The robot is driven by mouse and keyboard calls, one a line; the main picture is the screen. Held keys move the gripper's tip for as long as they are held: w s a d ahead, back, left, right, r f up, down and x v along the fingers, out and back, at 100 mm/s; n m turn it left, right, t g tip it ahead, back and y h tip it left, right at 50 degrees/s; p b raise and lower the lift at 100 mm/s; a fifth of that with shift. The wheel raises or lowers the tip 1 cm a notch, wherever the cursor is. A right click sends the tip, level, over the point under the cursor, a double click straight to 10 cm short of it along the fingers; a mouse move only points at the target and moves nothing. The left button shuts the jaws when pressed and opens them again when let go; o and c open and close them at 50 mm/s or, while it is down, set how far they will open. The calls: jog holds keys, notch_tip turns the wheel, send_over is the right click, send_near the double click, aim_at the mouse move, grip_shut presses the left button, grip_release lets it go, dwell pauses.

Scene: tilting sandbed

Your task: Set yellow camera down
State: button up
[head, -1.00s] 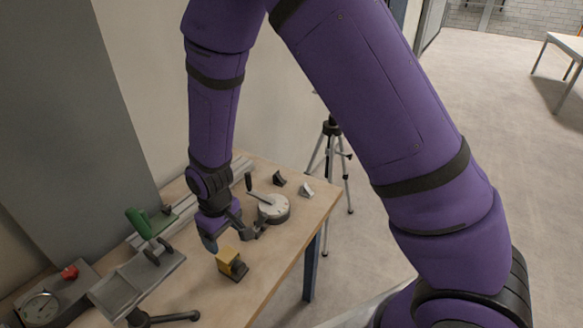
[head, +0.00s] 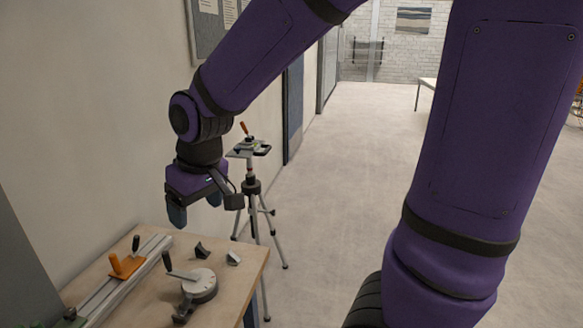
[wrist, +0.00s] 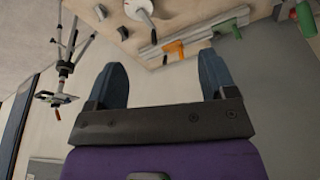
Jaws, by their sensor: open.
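My gripper (head: 194,211) is open and empty, raised above the far end of the workbench (head: 225,295). In the wrist view its two blue-grey fingers (wrist: 162,88) are spread wide with nothing between them. The yellow camera is not in either current view; a second ago the head view showed a small yellow and black block on the bench.
A tripod (head: 254,187) with a flat plate on top stands beyond the bench. On the bench are a round dial with a lever (head: 200,286), two small dark and light wedges (head: 202,250) and a rail with an orange clamp (head: 127,265). Open floor lies right.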

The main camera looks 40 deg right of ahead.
jog(key=s+d+r+m+t, duration=0.1)
jog(key=s+d+r, duration=0.3)
jog(key=s, duration=0.3)
jog(key=s+d+r+m+t+h, duration=0.1)
jog(key=s+d+r+m, duration=0.1)
jog(key=s+d+r, duration=0.3)
jog(key=s, duration=0.3)
jog(key=shift+d+r+t, duration=0.25)
jog(key=shift+r+t, duration=0.05)
dwell(1.2)
